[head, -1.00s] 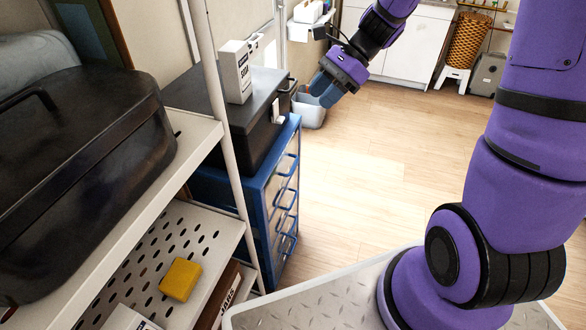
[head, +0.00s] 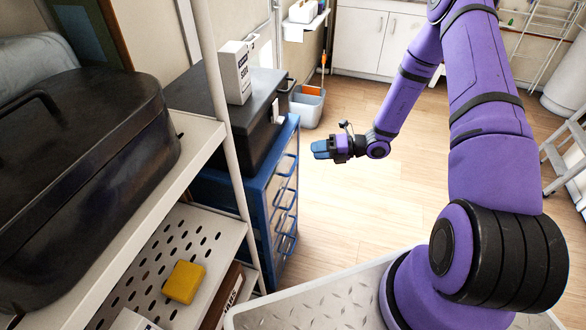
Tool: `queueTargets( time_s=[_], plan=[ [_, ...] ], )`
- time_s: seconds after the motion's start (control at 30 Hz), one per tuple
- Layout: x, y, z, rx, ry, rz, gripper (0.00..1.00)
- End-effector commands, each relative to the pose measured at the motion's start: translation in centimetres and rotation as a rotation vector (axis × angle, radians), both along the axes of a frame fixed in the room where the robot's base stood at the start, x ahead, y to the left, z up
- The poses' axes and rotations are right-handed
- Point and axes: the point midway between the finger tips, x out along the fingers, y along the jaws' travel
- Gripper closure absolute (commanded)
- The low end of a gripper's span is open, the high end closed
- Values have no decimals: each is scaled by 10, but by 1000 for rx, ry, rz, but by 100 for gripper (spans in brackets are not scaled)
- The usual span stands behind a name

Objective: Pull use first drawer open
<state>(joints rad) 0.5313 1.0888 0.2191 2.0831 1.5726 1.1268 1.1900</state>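A blue drawer cabinet (head: 262,205) stands left of centre beyond the shelf rack. Its drawer fronts face right, with several blue loop handles stacked one above another; the top handle (head: 288,164) is just below the cabinet top. All its drawers look closed. I cannot read any label on them. My gripper (head: 318,149), with blue fingertips, points left toward the cabinet front, near the height of the top handle in the picture. It looks apart from the handle. Its fingers overlap in this view, so the gap between them is hidden.
A black case (head: 262,110) with a white box (head: 236,72) sits on the cabinet. The white rack (head: 200,160) holds a large black container (head: 80,170) and a yellow block (head: 184,281). A grey bin (head: 306,105) stands behind. Floor right of the cabinet is clear.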

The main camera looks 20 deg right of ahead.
Motion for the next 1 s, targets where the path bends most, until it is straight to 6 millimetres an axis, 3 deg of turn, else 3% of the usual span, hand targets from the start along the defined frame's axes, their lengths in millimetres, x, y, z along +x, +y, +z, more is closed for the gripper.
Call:
queueTargets(
  time_s=[0.1,0.3,0.57,1.0],
  plan=[
    [-2,-5,-39,87,119,-118,62],
    [-4,-10,-79,184,248,-250,62],
    [0,-5,-92,212,284,-288,62],
    [40,52,-106,209,283,-285,62]
  ],
)
